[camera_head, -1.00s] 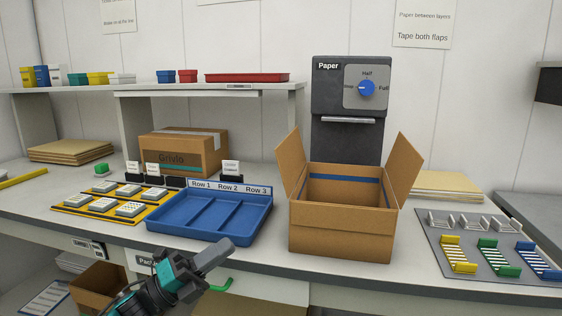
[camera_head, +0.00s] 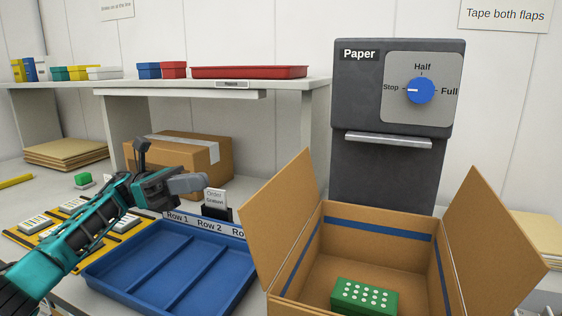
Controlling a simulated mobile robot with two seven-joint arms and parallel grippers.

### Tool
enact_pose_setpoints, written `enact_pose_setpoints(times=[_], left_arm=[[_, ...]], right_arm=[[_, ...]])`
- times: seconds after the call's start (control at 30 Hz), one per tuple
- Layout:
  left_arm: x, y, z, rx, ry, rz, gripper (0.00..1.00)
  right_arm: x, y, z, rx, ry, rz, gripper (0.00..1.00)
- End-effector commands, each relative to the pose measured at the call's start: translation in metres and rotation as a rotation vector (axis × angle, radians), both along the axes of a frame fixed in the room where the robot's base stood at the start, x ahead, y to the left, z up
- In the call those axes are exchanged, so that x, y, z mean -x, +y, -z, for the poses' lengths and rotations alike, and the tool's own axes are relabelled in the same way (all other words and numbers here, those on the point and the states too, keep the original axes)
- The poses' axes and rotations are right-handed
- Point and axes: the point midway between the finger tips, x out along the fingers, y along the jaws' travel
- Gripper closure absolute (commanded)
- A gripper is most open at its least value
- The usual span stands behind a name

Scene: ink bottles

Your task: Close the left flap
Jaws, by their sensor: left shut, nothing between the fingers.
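The open cardboard box (camera_head: 322,262) stands at the lower right of the head view, its front cut off by the frame. Its left flap (camera_head: 281,218) stands up, leaning outward to the left. Its right flap (camera_head: 492,232) also stands up, leaning outward to the right. A green block with white dots (camera_head: 364,297) lies inside on the bottom. My left gripper (camera_head: 203,183) is shut and empty, above the back of the blue tray, to the left of the left flap and apart from it. My right gripper is out of view.
The blue tray (camera_head: 165,261) with row labels sits left of the box. A dark paper dispenser (camera_head: 388,180) stands behind the box. A closed carton (camera_head: 180,161) and a small card holder (camera_head: 216,204) are near my left gripper.

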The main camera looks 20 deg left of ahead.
Motion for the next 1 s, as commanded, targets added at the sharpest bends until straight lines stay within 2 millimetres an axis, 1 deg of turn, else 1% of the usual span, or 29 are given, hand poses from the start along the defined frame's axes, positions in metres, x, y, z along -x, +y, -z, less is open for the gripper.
enact_pose_setpoints(times=[0.17,0.27,0.6,0.7,0.83,1.0], left_arm=[[0.0,-0.007,-0.003,-0.001,-0.001,0.002,1.0],[-0.001,-0.02,-0.006,-0.001,-0.001,0.004,1.0],[-0.004,-0.089,-0.026,0.0,-0.001,0.005,1.0],[-0.005,-0.107,-0.03,0.0,-0.001,0.004,1.0],[-0.007,-0.124,-0.034,0.0,-0.001,0.002,1.0],[-0.007,-0.134,-0.036,0.0,0.0,0.001,1.0]], right_arm=[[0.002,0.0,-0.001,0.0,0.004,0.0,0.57],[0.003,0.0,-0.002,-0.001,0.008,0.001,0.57],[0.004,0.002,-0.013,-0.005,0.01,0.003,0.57],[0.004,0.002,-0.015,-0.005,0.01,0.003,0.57],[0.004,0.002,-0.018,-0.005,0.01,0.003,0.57],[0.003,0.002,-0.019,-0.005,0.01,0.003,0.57]])
